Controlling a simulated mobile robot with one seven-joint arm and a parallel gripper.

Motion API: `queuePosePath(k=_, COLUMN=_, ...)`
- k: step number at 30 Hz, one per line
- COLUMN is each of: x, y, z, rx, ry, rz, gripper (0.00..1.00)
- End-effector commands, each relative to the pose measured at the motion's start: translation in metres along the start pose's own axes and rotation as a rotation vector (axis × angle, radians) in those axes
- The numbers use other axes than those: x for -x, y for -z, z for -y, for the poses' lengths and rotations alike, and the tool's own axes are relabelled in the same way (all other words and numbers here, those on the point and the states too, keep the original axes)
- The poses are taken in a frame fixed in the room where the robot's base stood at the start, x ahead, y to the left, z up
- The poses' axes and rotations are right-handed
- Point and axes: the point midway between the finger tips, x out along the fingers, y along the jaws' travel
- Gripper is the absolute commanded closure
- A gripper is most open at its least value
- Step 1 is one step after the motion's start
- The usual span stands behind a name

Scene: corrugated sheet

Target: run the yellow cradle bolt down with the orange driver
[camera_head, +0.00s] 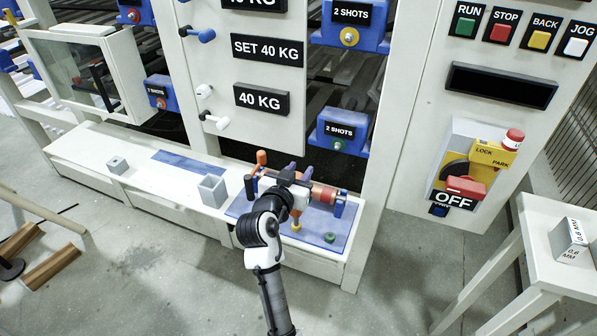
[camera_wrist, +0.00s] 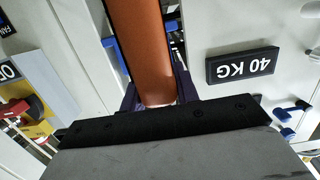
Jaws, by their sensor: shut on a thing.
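The orange driver (camera_head: 325,193) lies over the blue mat at the right end of the low white bench. My gripper (camera_head: 298,190) is shut on it; the arm hides part of it. In the wrist view the orange barrel (camera_wrist: 140,50) rises between the dark fingers, whose tips are mostly hidden. I cannot tell whether the driver is clear of its blue supports. The yellow bolt (camera_head: 350,37) sits on the upper right blue cradle (camera_head: 352,12) marked 2 SHOTS, apart from the driver and above it.
A lower blue cradle (camera_head: 322,128) has a green bolt (camera_head: 338,145). A small yellow piece (camera_head: 296,226) and a green piece (camera_head: 330,237) are on the blue mat (camera_head: 312,240). A grey open box (camera_head: 212,191) stands left. A white table (camera_head: 540,260) stands right.

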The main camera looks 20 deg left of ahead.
Motion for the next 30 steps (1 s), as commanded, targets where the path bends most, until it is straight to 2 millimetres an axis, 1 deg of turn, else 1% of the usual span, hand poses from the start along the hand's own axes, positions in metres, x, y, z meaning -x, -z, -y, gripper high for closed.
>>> queuePosePath(k=30, x=-0.002, y=-0.011, z=0.0, rx=-0.001, ry=0.0, rz=-0.003, gripper=1.0)
